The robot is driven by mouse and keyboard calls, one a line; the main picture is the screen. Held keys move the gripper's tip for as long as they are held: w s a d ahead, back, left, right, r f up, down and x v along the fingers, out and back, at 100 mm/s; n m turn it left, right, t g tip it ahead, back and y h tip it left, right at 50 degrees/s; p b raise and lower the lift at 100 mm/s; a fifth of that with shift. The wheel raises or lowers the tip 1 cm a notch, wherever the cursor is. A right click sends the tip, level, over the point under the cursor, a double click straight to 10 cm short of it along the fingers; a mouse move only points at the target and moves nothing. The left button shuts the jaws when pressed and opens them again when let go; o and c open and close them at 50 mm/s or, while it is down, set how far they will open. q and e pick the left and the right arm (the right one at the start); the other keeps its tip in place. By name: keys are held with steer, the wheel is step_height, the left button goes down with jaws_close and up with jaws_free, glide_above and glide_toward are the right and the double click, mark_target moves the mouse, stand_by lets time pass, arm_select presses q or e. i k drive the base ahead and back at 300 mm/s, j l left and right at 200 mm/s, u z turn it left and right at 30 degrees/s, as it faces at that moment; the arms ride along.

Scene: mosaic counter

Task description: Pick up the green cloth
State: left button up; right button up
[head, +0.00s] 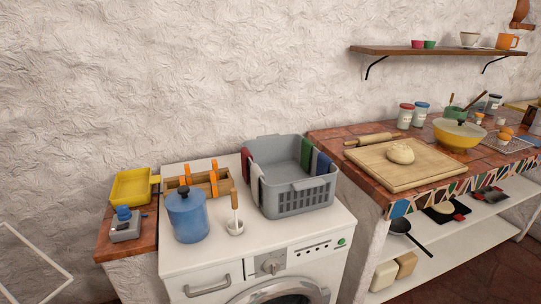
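The green cloth (306,153) hangs over the right rim of a grey plastic basket (297,199), towards the back. A white cloth (314,160) and a blue cloth (322,164) hang beside it on the same rim, nearer the front. A red cloth (246,161) and another pale cloth (256,184) hang over the basket's left rim. The basket stands on the white washing machine (270,240) and looks empty inside. Neither of my grippers is in view.
A tiled counter (355,185) with a dough board (400,166) adjoins on the right. The washing machine's front edge is clear.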

mark_target(307, 144)
steer(key=i+l+u, duration=0.1)
steer(key=l+u, duration=0.15)
steer(key=u, duration=0.15)
steer(key=l+u, duration=0.3)
steer(key=u, duration=0.15)
steer(key=l+u, duration=0.65)
steer(key=u, duration=0.2)
